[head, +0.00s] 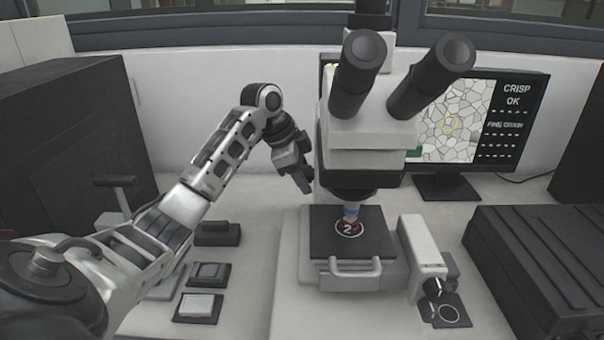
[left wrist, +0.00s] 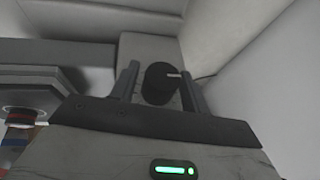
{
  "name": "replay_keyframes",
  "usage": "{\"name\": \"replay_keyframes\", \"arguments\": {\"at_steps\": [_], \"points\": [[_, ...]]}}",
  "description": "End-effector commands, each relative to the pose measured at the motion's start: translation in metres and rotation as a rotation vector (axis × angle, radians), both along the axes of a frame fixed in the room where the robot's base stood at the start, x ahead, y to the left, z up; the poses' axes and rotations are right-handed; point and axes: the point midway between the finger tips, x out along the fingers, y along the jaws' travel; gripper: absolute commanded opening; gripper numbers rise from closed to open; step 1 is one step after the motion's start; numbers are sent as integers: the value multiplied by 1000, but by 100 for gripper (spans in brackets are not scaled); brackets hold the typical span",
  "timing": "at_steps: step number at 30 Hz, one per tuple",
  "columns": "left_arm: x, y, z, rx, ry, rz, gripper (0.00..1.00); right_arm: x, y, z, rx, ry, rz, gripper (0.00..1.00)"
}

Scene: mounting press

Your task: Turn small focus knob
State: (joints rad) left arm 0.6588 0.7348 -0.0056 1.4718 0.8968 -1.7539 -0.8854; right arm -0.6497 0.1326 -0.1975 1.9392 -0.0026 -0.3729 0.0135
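The microscope (head: 365,150) stands in the middle of the bench in the head view. My left gripper (head: 304,182) reaches in from the left, beside the microscope's column and pointing down. In the left wrist view, a small black round knob with a pale line mark (left wrist: 158,84) shows between the two fingers of my left gripper (left wrist: 160,76). The fingers stand apart on either side of it, and I see no clear contact. This knob is hidden in the head view. My right gripper is not in view.
A stage plate (head: 330,245) with a sample marked 2 lies under the objective. Black knobs (head: 436,288) sit at the front right of the base. A monitor (head: 520,130) reading "CRISP OK" stands behind. Dark cases (head: 540,260) flank the bench, with small trays (head: 198,307) at front left.

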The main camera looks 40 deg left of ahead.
Motion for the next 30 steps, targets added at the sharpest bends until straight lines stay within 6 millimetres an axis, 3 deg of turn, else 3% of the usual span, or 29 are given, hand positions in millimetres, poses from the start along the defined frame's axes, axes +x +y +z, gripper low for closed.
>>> {"name": "replay_keyframes", "arguments": {"at_steps": [9, 14, 30], "points": [[-1, 1, 0, 3, 1, 1, 55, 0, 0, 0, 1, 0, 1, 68], [-5, 4, 12, 4, -2, 2, 55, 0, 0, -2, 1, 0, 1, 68], [-52, 24, 122, 6, -3, 3, 55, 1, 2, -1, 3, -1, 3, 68]]}}
